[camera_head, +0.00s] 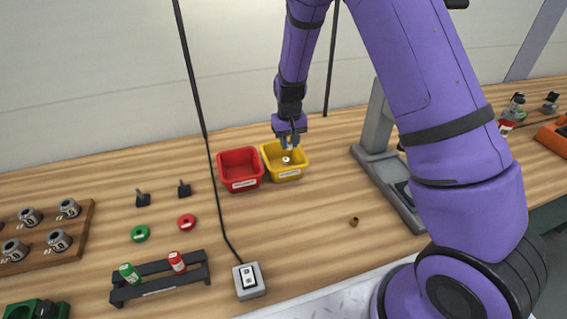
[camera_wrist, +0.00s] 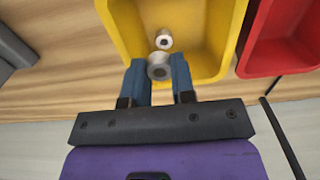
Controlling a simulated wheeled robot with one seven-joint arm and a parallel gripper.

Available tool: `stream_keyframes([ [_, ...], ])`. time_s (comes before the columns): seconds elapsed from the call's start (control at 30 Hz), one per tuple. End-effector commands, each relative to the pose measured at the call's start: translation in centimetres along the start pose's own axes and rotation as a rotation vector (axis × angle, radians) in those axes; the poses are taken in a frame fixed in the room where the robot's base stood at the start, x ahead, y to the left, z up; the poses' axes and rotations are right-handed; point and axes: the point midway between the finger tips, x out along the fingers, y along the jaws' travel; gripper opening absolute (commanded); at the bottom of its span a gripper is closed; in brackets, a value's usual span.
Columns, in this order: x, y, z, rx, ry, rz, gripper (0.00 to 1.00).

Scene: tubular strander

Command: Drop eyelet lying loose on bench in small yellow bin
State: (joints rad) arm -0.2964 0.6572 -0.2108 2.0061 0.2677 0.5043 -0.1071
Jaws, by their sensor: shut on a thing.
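My gripper (camera_head: 290,147) is over the small yellow bin (camera_head: 301,161), pointing down into it. In the wrist view my gripper (camera_wrist: 158,62) has its two blue fingers shut on a pale grey ring-shaped eyelet (camera_wrist: 159,68). A second pale eyelet (camera_wrist: 164,38) shows just beyond the fingertips, inside the yellow bin (camera_wrist: 125,30). The head view also shows a pale ring (camera_head: 286,159) in the bin area; I cannot tell which of the two it is. A small brass-coloured piece (camera_head: 354,221) lies loose on the bench.
A red bin (camera_head: 240,182) stands directly left of the yellow one. A grey stand (camera_head: 381,165) rises to the right. A dark cable runs down to a switch box (camera_head: 249,281). A rack with green and red parts (camera_head: 161,280) is at front left. The bench between is mostly clear.

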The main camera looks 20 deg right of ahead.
Motion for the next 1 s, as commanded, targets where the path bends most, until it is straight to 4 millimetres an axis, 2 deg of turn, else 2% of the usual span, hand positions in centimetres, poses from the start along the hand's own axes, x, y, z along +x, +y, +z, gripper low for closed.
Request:
stream_keyframes([
  [0.2, 1.5, 0.0, 0.0, 0.0, -0.001, 0.0, 0.02],
  [0.53, 1.8, 0.0, 0.0, 0.0, 0.0, 0.0, 0.02],
  [0.57, 1.7, 0.0, 0.0, 0.0, 0.0, 0.0, 0.26],
  [0.67, 1.7, 0.0, 0.0, 0.0, 0.0, 0.0, 0.49],
  [0.7, 1.7, 0.0, 0.0, 0.0, 0.0, 0.0, 0.54],
  [1.0, 1.5, 0.0, 0.0, 0.0, 0.001, 0.0, 0.54],
])
